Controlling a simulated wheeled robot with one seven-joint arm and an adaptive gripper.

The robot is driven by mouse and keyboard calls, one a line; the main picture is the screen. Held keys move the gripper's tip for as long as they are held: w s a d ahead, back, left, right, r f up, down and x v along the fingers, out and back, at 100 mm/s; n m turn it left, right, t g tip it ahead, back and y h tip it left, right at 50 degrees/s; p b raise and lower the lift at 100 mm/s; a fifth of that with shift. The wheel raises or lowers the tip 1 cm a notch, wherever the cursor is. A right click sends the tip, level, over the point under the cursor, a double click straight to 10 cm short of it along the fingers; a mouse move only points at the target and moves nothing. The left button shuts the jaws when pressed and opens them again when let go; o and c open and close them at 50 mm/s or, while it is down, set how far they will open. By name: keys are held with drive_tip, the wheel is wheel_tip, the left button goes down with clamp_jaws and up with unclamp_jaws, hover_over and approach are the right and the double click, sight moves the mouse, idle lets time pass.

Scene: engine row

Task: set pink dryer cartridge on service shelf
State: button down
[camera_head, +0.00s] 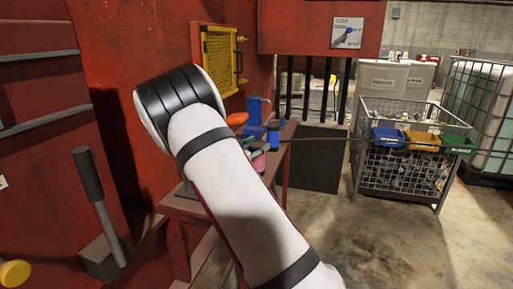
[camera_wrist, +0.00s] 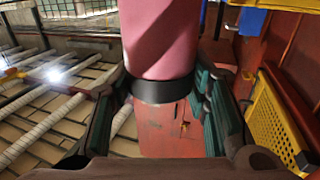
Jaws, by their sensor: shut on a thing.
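The pink dryer cartridge (camera_wrist: 160,42) stands large in the wrist view, with a black band at its lower end. My gripper (camera_wrist: 158,92) is shut on it, with green-padded fingers on its left and right sides. In the head view a small pink part of the cartridge (camera_head: 259,161) shows just past my arm, which hides most of my gripper. The red service shelf (camera_head: 183,206) runs behind my arm. A worn red surface (camera_wrist: 160,135) shows below the cartridge in the wrist view; I cannot tell whether they touch.
A blue cylinder (camera_head: 273,135), an orange item (camera_head: 237,119) and a blue tool (camera_head: 254,108) are at the shelf's far end. A yellow panel (camera_head: 220,58) hangs on the red wall. A wire cage (camera_head: 400,165) with coloured bins stands right. The floor at right front is clear.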

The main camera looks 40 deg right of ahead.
drive_tip(key=c, duration=0.9)
unclamp_jaws()
drive_tip(key=shift+f, duration=0.1)
drive_tip(key=shift+a, duration=0.2)
drive_tip(key=p+v, duration=0.1)
drive_tip(key=v, duration=1)
drive_tip(key=shift+s+a, duration=0.15)
drive_tip(key=shift+a, duration=0.15)
